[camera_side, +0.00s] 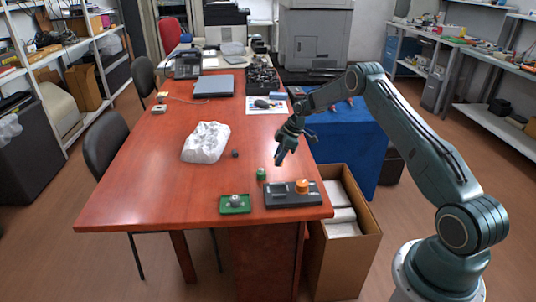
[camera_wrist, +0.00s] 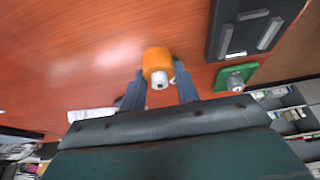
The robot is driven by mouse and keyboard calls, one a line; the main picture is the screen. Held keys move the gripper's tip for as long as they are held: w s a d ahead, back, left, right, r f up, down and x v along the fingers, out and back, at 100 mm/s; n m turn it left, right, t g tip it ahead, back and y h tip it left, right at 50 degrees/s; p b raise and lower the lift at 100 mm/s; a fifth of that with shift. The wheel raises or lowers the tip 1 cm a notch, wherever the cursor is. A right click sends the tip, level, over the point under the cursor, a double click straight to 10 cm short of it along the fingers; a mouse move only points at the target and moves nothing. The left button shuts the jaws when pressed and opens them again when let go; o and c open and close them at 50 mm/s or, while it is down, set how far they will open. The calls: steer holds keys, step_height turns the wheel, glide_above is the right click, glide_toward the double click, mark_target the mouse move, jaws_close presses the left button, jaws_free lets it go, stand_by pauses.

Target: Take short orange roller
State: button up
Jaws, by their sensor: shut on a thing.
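A short orange roller (camera_wrist: 157,62) with a white shaft end is between the fingers of my gripper (camera_wrist: 160,88) in the wrist view. My gripper is shut on it, above the red-brown table. In the side view my gripper (camera_side: 281,156) is above the table's right part, and I cannot make out the held roller there. That view shows an orange piece (camera_side: 302,187) standing on a black tray (camera_side: 282,199) at the front right. The black tray shows partly in the wrist view (camera_wrist: 222,40), where no orange piece is visible on it.
A green tray (camera_side: 226,210) with a grey knob (camera_side: 236,201) is left of the black tray. A small green cylinder (camera_side: 261,174) stands behind them. A white crumpled bag (camera_side: 205,143) lies on the left. An open cardboard box (camera_side: 333,262) stands beside the table. The table's front left is clear.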

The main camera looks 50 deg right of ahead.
step_height(320, 180, up, 16)
steer(key=shift+f, duration=0.25)
stand_by(0.6)
